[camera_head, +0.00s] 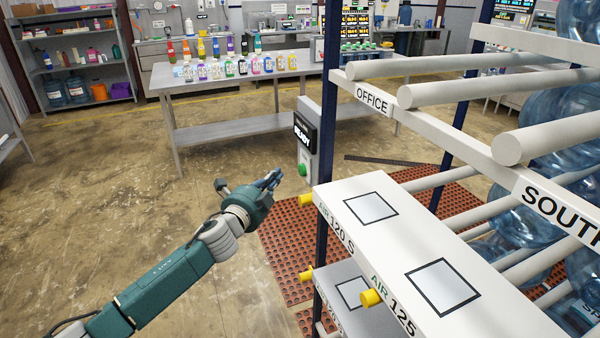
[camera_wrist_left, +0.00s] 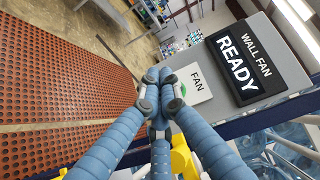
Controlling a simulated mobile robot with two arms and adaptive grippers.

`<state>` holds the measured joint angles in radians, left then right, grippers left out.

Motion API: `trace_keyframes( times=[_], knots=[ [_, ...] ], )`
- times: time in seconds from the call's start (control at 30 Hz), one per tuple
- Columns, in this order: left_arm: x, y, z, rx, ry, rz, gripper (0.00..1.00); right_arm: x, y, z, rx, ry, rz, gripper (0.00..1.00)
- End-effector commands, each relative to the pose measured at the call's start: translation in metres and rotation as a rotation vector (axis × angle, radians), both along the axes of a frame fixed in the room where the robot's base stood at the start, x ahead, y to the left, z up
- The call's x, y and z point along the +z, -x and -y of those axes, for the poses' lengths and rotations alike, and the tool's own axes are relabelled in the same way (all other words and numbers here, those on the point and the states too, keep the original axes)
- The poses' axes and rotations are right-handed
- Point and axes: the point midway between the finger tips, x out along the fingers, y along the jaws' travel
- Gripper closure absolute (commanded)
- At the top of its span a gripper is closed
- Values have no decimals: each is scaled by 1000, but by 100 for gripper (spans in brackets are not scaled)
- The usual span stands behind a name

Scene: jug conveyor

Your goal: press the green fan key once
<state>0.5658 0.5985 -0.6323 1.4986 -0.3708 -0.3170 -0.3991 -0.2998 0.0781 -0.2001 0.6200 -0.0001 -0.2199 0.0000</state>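The green fan key (camera_head: 302,170) sticks out low on the front of a grey panel post beside the rack. Above it, a dark display (camera_head: 304,134) reads READY; in the left wrist view the display (camera_wrist_left: 243,62) reads WALL FAN READY. A white plate marked FAN (camera_wrist_left: 196,80) is below that display. The key is mostly hidden behind my fingertips there, with only a bit of green showing. My left gripper (camera_head: 275,175) is left of the key in the head view. Its blue fingers (camera_wrist_left: 160,88) are closed together and hold nothing. Contact with the key cannot be told. My right gripper is not in view.
A white rack (camera_head: 420,215) with several yellow knobs (camera_head: 371,298) and rollers bearing clear blue jugs (camera_head: 525,228) stands at right. A red perforated mat (camera_head: 285,235) lies below. A table (camera_head: 240,131) with bottles is behind. The floor at left is clear.

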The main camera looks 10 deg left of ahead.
Motion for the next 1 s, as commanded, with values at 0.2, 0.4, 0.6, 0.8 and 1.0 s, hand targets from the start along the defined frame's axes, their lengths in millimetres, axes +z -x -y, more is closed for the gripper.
trace_keyframes(
  times=[0.2, 0.4, 0.6, 0.8, 1.0],
  knots=[
    [0, -14, 21, -1, 0, 1, 100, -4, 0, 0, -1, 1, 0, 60],
    [1, -20, 29, 0, 0, 1, 100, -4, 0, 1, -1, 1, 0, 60],
    [0, -20, 30, 0, -1, 0, 100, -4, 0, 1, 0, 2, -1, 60],
    [0, -20, 30, -1, -1, 0, 100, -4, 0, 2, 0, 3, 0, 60],
    [0, -20, 30, -1, -1, 0, 100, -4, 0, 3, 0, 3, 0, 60]
  ],
)
